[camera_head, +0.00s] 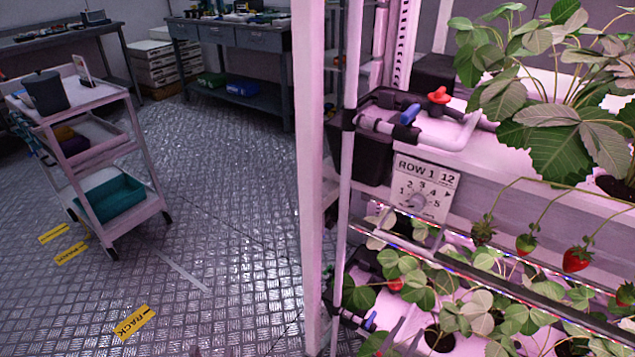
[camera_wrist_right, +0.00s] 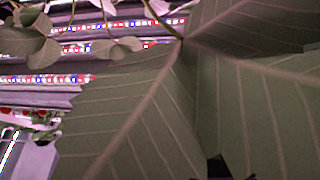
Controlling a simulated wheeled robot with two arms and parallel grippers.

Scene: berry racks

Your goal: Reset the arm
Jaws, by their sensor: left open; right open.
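Neither of my grippers can be made out in the head view. Whether the leaves touch my right arm cannot be told. Behind them at the left are rack bars with rows of small red, white and blue lights (camera_wrist_right: 50,79). In the head view, the berry rack (camera_head: 480,155) stands at the right, with a leafy strawberry plant (camera_head: 560,130) on its upper level.
Red strawberries (camera_head: 577,259) hang at the rack's front. A ROW 1 sign (camera_head: 424,187) and pipes with a red valve (camera_head: 438,96) are at its end. A pale post (camera_head: 309,170) stands mid-view. A cart (camera_head: 105,165) is at the left. The metal floor (camera_head: 220,220) between is clear.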

